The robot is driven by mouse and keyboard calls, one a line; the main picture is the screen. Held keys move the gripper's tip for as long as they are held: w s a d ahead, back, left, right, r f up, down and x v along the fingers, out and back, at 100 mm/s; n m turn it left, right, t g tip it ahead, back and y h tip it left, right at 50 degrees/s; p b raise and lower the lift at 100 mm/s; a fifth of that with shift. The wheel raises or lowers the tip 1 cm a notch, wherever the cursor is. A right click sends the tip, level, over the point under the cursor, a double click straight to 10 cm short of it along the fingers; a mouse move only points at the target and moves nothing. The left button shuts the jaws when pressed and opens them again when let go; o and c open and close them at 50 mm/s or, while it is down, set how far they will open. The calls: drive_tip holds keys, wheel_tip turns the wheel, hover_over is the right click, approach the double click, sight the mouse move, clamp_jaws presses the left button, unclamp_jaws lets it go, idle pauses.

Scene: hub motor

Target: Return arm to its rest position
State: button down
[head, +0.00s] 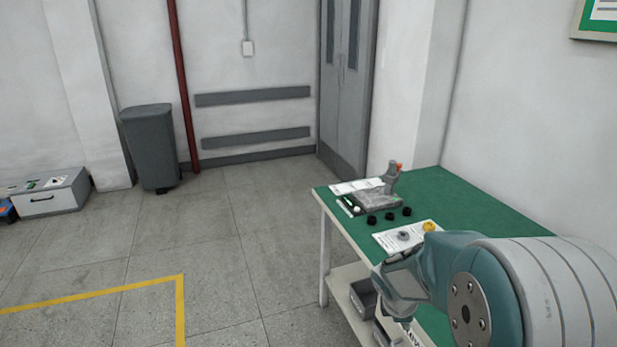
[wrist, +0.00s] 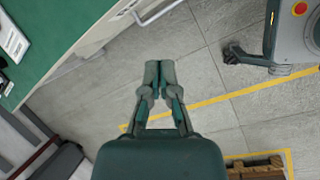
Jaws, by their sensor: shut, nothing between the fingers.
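My gripper (wrist: 159,68) is shut and empty in the wrist view, its fingertips together above the grey floor. My teal and grey arm (head: 455,270) reaches in from the right in the head view, in front of the green worktable (head: 450,195). The arm hides the near part of the table. In the wrist view the table's green top (wrist: 60,30) lies to the left of the fingers, and the fingers touch nothing.
A grey fixture with an orange-tipped upright (head: 392,178), small black parts (head: 389,216) and a yellow part (head: 430,227) are on the table. A bin (head: 150,148) stands by the wall. The wrist view shows a machine with a red button (wrist: 299,9) and a pallet (wrist: 255,170).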

drive_tip(key=s+a+r+m+t+y, duration=0.1)
drive_tip(key=s+a+r+m+y, duration=0.1)
drive_tip(key=s+r+m, duration=0.6)
drive_tip(key=s+a+r+m+t+y, duration=0.1)
drive_tip(key=s+a+r+m, duration=0.3)
drive_tip(key=s, duration=1)
wheel_tip(320, 180, up, 6)
drive_tip(key=m+t, duration=0.1)
drive_tip(key=m, duration=0.2)
drive_tip(key=shift+a+f+m+y, duration=0.2)
drive_tip(key=shift+a+m+y, duration=0.2)
